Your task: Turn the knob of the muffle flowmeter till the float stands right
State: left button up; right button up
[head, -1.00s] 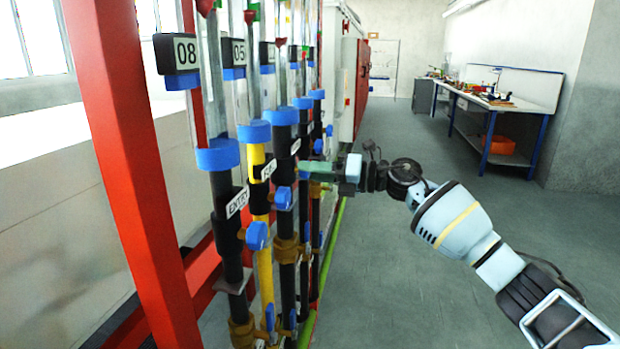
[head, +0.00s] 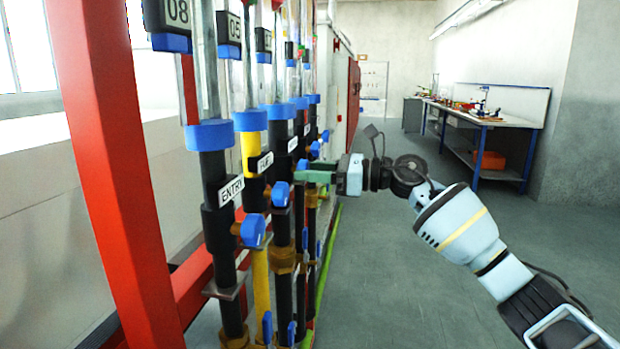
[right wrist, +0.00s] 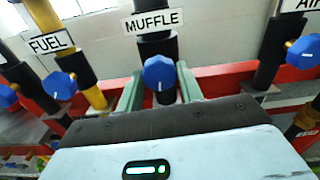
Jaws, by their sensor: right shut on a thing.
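The MUFFLE label (right wrist: 153,20) sits on a black pipe in the right wrist view. Below it is the muffle flowmeter's blue knob (right wrist: 159,73), with a white mark on its face pointing roughly straight down. My right gripper (right wrist: 161,88) has its two green fingers on either side of this knob and is shut on it. In the head view my right gripper (head: 314,176) reaches in from the right to the row of pipes, and its fingers hide much there. The float cannot be made out. My left gripper is not in view.
Neighbouring pipes carry the ENTRY label (head: 231,191) and FUEL label (right wrist: 50,42), each with blue knobs close by. A red post (head: 110,170) stands at the left. The floor (head: 430,270) to the right is clear; a workbench (head: 490,121) stands far back.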

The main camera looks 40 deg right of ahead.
jog(key=shift+n, duration=0.4)
dwell(0.3)
jog(key=o, duration=0.9)
jog(key=shift+o, duration=0.5)
jog(key=b+v, duration=0.2)
jog(key=v, duration=0.5)
jog(key=shift+s+d+b, duration=0.25)
jog(key=shift+d+b, duration=0.05)
jog(key=shift+b, duration=0.05)
